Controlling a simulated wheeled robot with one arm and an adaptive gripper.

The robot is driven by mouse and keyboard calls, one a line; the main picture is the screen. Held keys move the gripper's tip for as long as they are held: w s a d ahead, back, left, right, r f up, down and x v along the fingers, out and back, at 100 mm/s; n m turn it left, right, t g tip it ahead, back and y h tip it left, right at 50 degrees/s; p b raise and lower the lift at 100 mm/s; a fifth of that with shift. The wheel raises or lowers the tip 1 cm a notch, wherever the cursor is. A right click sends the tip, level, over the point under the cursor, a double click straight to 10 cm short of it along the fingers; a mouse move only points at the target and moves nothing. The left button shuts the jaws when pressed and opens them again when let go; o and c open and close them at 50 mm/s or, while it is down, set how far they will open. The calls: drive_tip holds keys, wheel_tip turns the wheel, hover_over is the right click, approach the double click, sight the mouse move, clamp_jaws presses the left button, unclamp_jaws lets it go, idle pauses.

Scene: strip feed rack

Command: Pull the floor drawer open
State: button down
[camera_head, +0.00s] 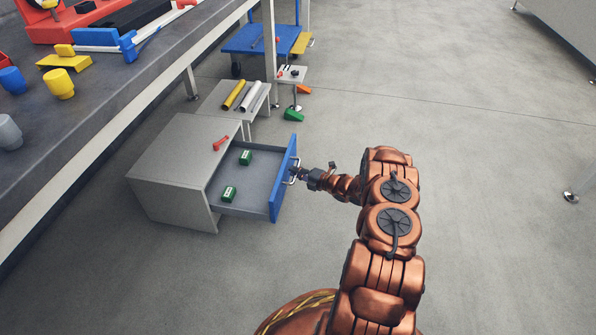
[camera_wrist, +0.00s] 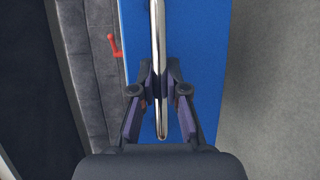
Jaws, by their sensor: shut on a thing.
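The floor drawer (camera_head: 243,199) stands out of its grey cabinet (camera_head: 170,180) on the floor, with its inside showing. Its blue front (camera_head: 281,185) faces right and carries a metal handle (camera_head: 292,172). My gripper (camera_head: 298,172) reaches the handle from the right. In the wrist view, the fingers of my gripper (camera_wrist: 160,85) are shut on the handle bar (camera_wrist: 158,40), one on each side, in front of the blue drawer front (camera_wrist: 200,60). Two green blocks (camera_head: 246,157) (camera_head: 229,193) lie in the drawer.
A red item (camera_head: 220,143) lies on the cabinet top. A low table with yellow and silver rolls (camera_head: 252,97) stands behind the cabinet. A workbench (camera_head: 110,90) runs along the left.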

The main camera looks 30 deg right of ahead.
drive_tip(key=c, duration=1.2)
unclamp_jaws()
drive_tip(key=shift+s, duration=0.1)
drive_tip(key=v, duration=1.1)
drive_tip(key=shift+s+d+r, duration=0.1)
drive_tip(key=shift+s+d, duration=0.05)
drive_tip(key=shift+s, duration=0.25)
